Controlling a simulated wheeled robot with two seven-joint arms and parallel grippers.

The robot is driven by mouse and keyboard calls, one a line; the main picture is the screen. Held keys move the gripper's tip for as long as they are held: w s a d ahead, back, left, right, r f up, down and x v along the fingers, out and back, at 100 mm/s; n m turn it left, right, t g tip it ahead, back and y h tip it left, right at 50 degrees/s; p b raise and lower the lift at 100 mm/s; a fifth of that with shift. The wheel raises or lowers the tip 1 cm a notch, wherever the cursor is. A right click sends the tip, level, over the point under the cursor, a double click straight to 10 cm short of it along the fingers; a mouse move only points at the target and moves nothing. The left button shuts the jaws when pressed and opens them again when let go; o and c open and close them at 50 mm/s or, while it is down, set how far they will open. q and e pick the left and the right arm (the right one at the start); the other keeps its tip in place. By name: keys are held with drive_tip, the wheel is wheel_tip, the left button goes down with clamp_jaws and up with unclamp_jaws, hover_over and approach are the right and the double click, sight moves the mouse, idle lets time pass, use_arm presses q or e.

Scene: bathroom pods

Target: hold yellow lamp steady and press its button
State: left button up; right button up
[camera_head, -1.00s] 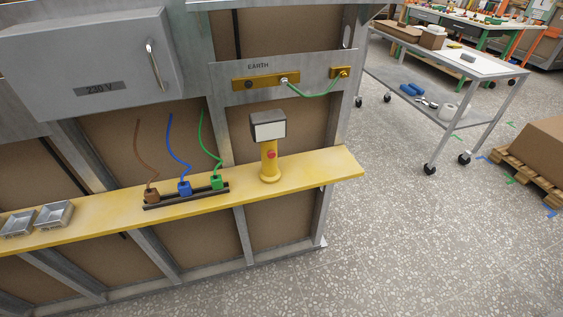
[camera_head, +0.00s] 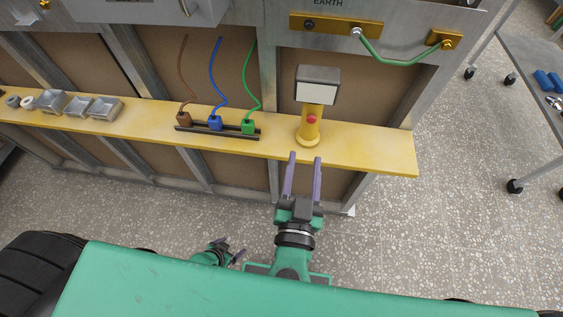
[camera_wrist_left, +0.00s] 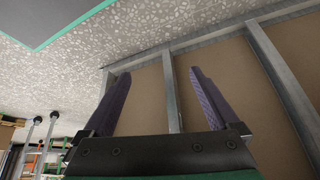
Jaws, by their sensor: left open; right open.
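The yellow lamp (camera_head: 309,130) stands upright on the yellow shelf (camera_head: 375,148), with a grey-framed white head (camera_head: 317,92) and a red button (camera_head: 311,119) on the front of its post. My right gripper (camera_head: 305,157) is open and empty. Its two purple fingers point at the lamp from the front, with the tips just below the lamp's foot in the picture and apart from the post. My left gripper (camera_head: 235,247) is low, left of the right arm, in front of the shelf. The left wrist view shows its fingers (camera_wrist_left: 157,76) open with nothing between them.
Left of the lamp, brown, blue and green plugs (camera_head: 215,123) with wires sit in a black rail. Metal trays (camera_head: 104,108) lie farther left. A green cable (camera_head: 400,63) hangs above right. A wheeled cart (camera_head: 535,75) stands at right; the floor between is clear.

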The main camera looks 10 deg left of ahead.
use_arm(q)
drive_tip(key=w+d+r+m+t+h, duration=0.1)
drive_tip(key=w+d+r+t+h, duration=0.1)
drive_tip(key=w+d+r, duration=0.45)
drive_tip(key=w+d+r+t+h, duration=0.1)
drive_tip(key=w+d+r+t, duration=0.15)
drive_tip(key=r, duration=0.65)
drive_tip(key=t+h, duration=0.4)
drive_tip(key=t, duration=0.2)
approach(304, 134)
drive_tip(key=shift+m, duration=0.3)
drive_tip(key=x, duration=1.2)
drive_tip(key=shift+w+d, duration=0.1)
drive_tip(key=shift+r, duration=0.1)
clamp_jaws()
use_arm(e)
drive_tip(key=shift+w+d+f, duration=0.1)
drive_tip(key=shift+w+d, duration=0.05)
clamp_jaws()
drive_tip(key=shift+d, duration=0.1)
